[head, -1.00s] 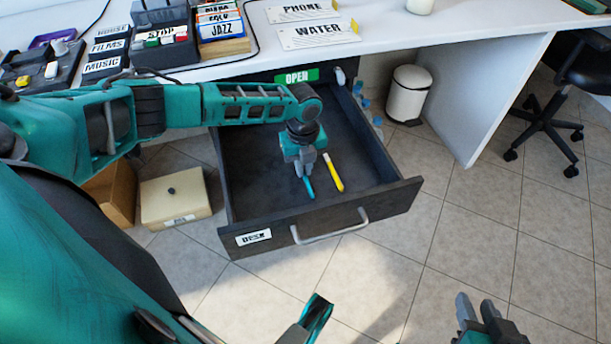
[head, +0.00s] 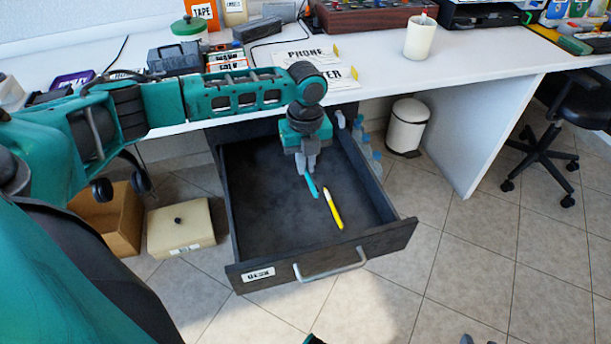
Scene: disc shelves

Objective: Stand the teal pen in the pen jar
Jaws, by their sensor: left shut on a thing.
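My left gripper (head: 307,168) is shut on the teal pen (head: 312,188) and holds it, tilted, over the open desk drawer (head: 255,205). The pen's upper end is hidden between the fingers. It appears raised off the drawer floor. A white cup (head: 419,40), which looks like the pen jar, stands upright on the desk at the back right, well apart from the gripper. Only small grey tips of my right gripper (head: 478,341) show at the bottom edge; its opening cannot be made out.
A yellow pen (head: 332,208) lies in the drawer. A white bin (head: 407,125) stands below.

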